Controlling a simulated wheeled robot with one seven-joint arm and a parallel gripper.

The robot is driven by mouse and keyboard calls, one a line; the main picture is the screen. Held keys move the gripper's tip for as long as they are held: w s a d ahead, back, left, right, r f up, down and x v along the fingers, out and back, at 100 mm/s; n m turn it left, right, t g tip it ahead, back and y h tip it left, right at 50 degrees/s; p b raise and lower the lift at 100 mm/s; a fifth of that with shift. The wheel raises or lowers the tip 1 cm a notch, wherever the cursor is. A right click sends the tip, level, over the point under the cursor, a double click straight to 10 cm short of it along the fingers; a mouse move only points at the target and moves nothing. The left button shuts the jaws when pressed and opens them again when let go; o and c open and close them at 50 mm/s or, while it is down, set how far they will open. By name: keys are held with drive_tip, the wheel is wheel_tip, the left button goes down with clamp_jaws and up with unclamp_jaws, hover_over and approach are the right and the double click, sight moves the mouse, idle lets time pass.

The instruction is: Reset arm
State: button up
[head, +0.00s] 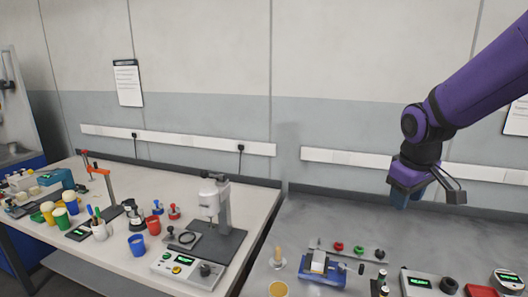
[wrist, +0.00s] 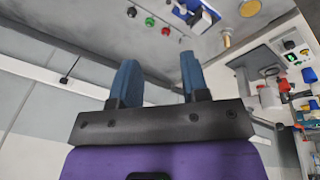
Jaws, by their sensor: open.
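My purple arm reaches in from the upper right in the head view. My gripper (head: 425,197) hangs above the grey right-hand bench (head: 330,219), well clear of the things on it. In the wrist view my gripper (wrist: 160,80) shows two blue fingers standing apart with nothing between them. The gripper is open and empty. In the head view the fingers are partly hidden by the gripper body.
On the grey bench stand a blue vise (head: 322,270), a rail with coloured knobs (head: 345,249), a yellow disc (head: 278,289) and a display box (head: 428,284). The white bench (head: 140,190) at left holds a drill press (head: 220,212) and several cups. The bench's back strip is mostly clear.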

drive_tip(key=s+r+m+t, duration=0.1)
drive_tip(key=s+r, duration=0.3)
drive_tip(key=s, duration=0.6)
drive_tip(key=s+r+m+t+y, duration=0.1)
drive_tip(key=s+r+m, duration=0.2)
drive_tip(key=s, duration=0.7)
wheel_tip(320, 180, up, 2)
drive_tip(key=shift+s+a+r+m+t, duration=0.2)
drive_tip(key=shift+s+a+m+t, duration=0.1)
drive_tip(key=shift+a+t, duration=0.1)
